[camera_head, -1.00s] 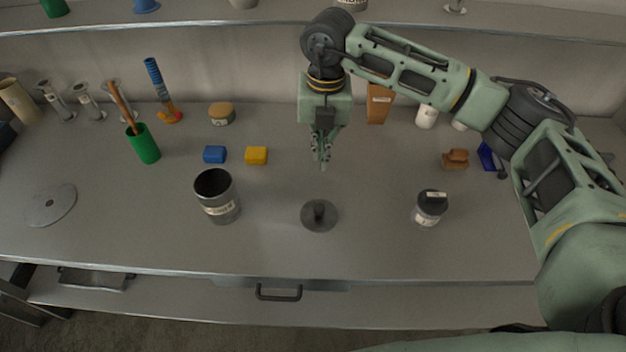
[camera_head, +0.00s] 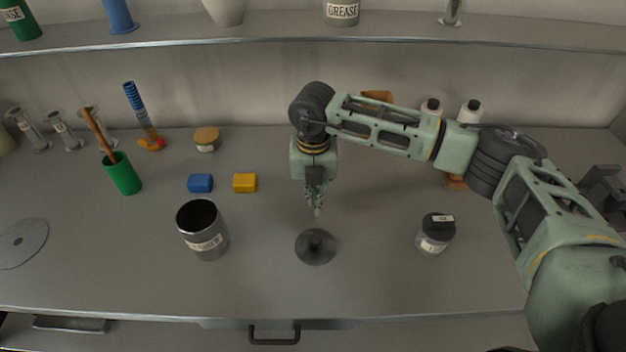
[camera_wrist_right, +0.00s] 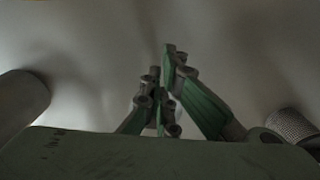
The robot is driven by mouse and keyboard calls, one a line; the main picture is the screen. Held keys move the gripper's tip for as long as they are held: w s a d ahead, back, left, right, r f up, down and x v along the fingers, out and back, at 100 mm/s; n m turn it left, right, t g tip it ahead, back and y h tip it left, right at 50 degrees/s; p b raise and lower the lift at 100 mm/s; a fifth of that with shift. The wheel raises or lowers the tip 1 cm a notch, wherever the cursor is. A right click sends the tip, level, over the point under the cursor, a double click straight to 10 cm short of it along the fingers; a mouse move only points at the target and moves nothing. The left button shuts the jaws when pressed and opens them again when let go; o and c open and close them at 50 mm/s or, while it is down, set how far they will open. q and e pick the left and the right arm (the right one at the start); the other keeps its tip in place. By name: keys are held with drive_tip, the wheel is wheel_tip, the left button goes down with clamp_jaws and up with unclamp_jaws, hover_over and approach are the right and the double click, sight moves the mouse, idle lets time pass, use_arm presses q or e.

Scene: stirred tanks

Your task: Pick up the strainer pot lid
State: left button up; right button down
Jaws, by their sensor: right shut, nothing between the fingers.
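The strainer pot lid, a dark grey disc with a short upright knob (camera_head: 315,254), lies flat on the bench in the head view. A dark metal pot (camera_head: 204,240) with a white label stands open to its left. My right gripper (camera_head: 318,211) hangs pointing down just behind the lid's knob in the picture, apart from it. Its fingers are shut and empty. In the wrist view the green fingers of the right gripper (camera_wrist_right: 166,62) come together. The lid cannot be made out there. My left gripper is not in view.
A jar with a black cap (camera_head: 435,236) stands right of the lid. A blue block (camera_head: 200,183) and a yellow block (camera_head: 245,183) lie behind the pot. A green cup (camera_head: 123,176) stands farther left. The bench around the lid is clear.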

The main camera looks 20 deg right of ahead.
sight(313, 228)
wheel_tip(313, 228, down, 4)
drive_tip(key=shift+w+r+p, duration=0.1)
drive_tip(key=shift+r+p, duration=0.05)
drive_tip(key=shift+p, duration=0.3)
drive_tip(key=s, duration=0.1)
drive_tip(key=s+p, duration=0.1)
drive_tip(key=s+a+p, duration=0.1)
drive_tip(key=shift+s+r, duration=0.15)
drive_tip(key=shift+r, duration=0.1)
drive_tip(key=shift+s+a+f, duration=0.1)
drive_tip(key=shift+s, duration=0.25)
drive_tip(key=shift+w+f, duration=0.1)
drive_tip(key=shift+w, duration=0.05)
